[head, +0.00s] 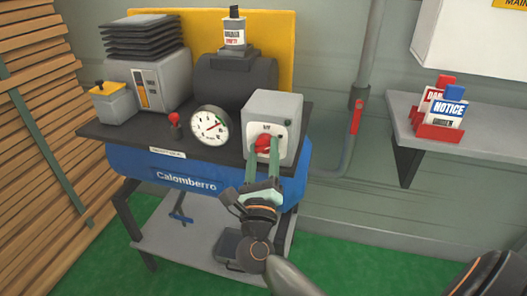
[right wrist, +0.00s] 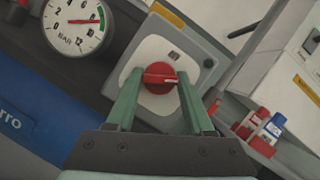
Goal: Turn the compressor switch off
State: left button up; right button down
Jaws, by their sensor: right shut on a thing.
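The compressor (head: 187,180) is a blue tank unit with a dark top plate, standing on a frame. Its switch is a red rotary knob (head: 264,144) on the front of a grey box (head: 274,106); the knob also shows in the right wrist view (right wrist: 160,78) on a white plate. My right gripper (head: 268,150) reaches up to the box, its green fingers on both sides of the knob and shut on it. The fingers partly cover the knob in the head view. In the right wrist view the fingertips (right wrist: 158,82) flank the knob. My left gripper is not seen.
A pressure gauge (head: 210,125) and a small red-topped lever (head: 175,120) stand left of the switch box. A pipe with a red handle (head: 355,117) runs between. Green floor is open at right.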

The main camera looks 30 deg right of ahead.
jog(key=n+p, duration=0.1)
jog(key=p, duration=0.1)
jog(key=n+y+p, duration=0.1)
jog(key=n+p, duration=0.1)
jog(key=p, duration=0.1)
jog(key=r+n+y+p, duration=0.1)
jog(key=p, duration=0.2)
jog(key=shift+s+r, duration=0.1)
jog(key=n+y+p, duration=0.1)
jog(key=n+p, duration=0.2)
jog(key=p, duration=0.3)
jog(key=shift+d+r+n, duration=0.1)
jog(key=shift+n, duration=0.3)
jog(key=n+y+p, duration=0.1)
jog(key=n+p, duration=0.3)
jog(key=p, duration=0.3)
jog(key=shift+y, duration=0.4)
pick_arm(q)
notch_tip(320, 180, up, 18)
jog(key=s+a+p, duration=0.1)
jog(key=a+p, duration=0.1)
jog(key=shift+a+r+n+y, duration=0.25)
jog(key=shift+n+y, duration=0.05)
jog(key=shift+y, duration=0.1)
pick_arm(e)
jog(key=shift+f+n+g, duration=0.35)
jog(key=shift+n+g, duration=0.25)
jog(key=shift+n, duration=0.4)
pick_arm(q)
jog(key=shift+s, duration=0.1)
